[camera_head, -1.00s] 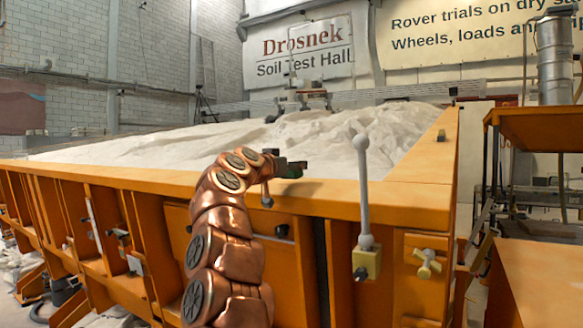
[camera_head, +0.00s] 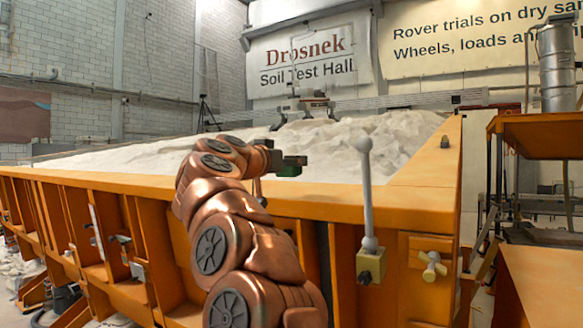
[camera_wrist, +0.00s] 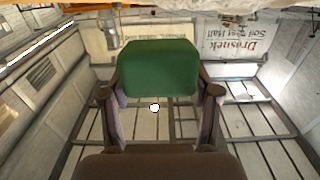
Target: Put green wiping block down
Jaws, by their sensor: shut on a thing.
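The green wiping block (camera_wrist: 158,70) sits between the two fingers of my gripper (camera_wrist: 158,92) in the wrist view, gripped from both sides. In the head view the block (camera_head: 289,171) is a small green patch under the dark fingers of my gripper (camera_head: 292,162). My gripper is shut on it and holds it near the front rim of the orange sandbed (camera_head: 340,204). The block looks slightly above the rim; whether it touches anything cannot be told from here.
Pale sand (camera_head: 130,160) fills the bed behind the rim. A grey lever with a round knob (camera_head: 367,195) stands upright just right of my gripper. A small dark item (camera_head: 444,142) sits on the right rim. An orange-topped stand (camera_head: 540,122) is at right.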

